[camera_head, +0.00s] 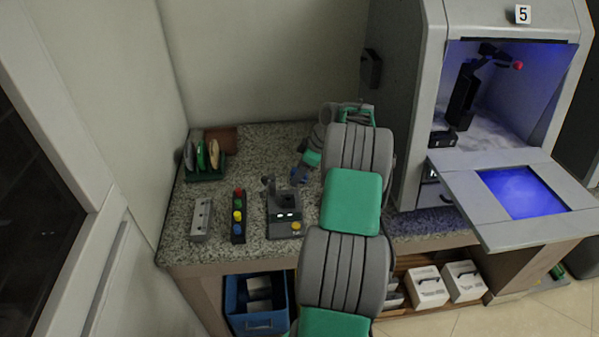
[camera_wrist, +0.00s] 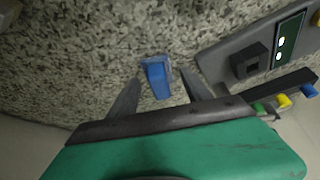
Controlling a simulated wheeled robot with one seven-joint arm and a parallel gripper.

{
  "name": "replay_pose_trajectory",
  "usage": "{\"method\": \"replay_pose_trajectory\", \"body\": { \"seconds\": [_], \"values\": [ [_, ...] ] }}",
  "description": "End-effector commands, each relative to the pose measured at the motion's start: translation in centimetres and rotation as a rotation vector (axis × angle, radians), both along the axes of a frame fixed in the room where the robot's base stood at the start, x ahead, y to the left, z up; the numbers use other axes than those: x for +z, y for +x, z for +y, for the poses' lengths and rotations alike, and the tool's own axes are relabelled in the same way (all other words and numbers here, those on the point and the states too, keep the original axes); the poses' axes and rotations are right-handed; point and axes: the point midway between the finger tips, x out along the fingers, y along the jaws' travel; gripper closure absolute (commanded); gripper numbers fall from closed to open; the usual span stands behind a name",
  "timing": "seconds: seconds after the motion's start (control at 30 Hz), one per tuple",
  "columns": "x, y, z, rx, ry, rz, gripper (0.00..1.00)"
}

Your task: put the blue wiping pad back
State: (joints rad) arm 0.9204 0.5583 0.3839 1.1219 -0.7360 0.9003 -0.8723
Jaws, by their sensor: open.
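The blue wiping pad (camera_wrist: 157,79) lies on the speckled countertop in the wrist view, as a small blue piece between my two fingers. My gripper (camera_wrist: 163,73) is open, with a dark finger on each side of the pad. Gaps show on both sides, so it does not look clamped. In the head view a small blue patch (camera_head: 299,175) shows beside my gripper (camera_head: 304,170), right of the grey device; my arm hides part of this area. I cannot tell the pad's home place from these frames.
A grey device with a lit display (camera_head: 284,213) stands close left of my gripper. Further left are a strip with coloured knobs (camera_head: 238,216), a grey block (camera_head: 201,220) and a green disc rack (camera_head: 205,171). A large machine (camera_head: 400,110) stands right.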

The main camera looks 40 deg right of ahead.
Motion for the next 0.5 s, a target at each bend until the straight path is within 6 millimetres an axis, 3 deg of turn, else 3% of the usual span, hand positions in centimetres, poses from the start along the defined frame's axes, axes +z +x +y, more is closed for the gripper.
{"method": "replay_pose_trajectory", "body": {
  "seconds": [0.23, 0.5],
  "values": [
    [1.5, -0.3, -0.3, 0.001, -0.002, -0.002, 0.43],
    [7.8, -2.7, -1.9, -0.002, -0.002, -0.003, 0.43]
  ]
}}
